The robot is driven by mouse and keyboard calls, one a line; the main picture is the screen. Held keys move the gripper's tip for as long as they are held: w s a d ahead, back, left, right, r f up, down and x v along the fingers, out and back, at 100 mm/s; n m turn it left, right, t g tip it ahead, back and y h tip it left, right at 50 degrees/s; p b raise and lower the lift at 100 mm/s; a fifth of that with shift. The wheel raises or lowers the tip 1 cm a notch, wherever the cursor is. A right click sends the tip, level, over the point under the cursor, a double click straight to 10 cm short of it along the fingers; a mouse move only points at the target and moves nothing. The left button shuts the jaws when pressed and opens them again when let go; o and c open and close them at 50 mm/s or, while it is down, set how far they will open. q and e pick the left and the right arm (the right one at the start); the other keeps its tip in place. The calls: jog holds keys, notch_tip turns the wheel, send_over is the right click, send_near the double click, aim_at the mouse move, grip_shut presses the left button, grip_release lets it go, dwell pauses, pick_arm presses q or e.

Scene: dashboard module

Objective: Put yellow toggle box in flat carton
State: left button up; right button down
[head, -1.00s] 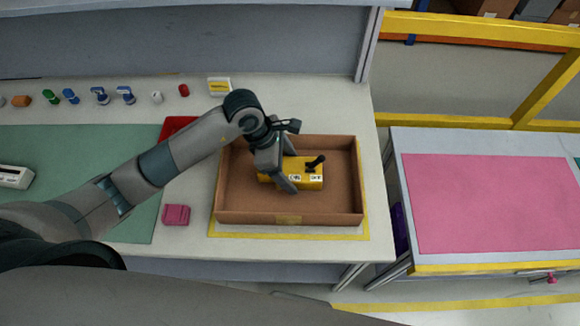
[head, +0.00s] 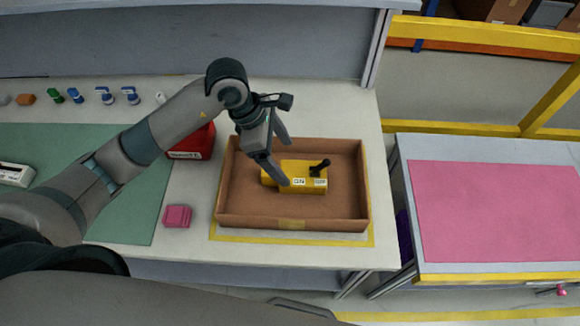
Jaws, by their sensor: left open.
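The yellow toggle box (head: 303,183), with a black lever and white labels, lies inside the flat carton (head: 255,219). The carton is brown, open at the top, and sits on the bench within a yellow outline. My left gripper (head: 284,164) is open above the carton's back left part. Its fingers are apart, and one finger overlaps the left part of the toggle box in the picture. I cannot tell whether that finger touches it. My right gripper is not in view.
A red bin (head: 192,143) stands left of the carton, partly behind my arm. A pink block (head: 177,216) lies left of the carton. Several small parts line the back of the bench near a green mat (head: 133,211). A cart with a pink mat (head: 495,211) stands to the right.

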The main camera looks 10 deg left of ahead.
pick_arm(q)
jog(key=v, duration=0.4)
jog(key=shift+a+r+b, duration=0.1)
jog(key=shift+r+b, duration=0.25)
jog(key=shift+b, duration=0.05)
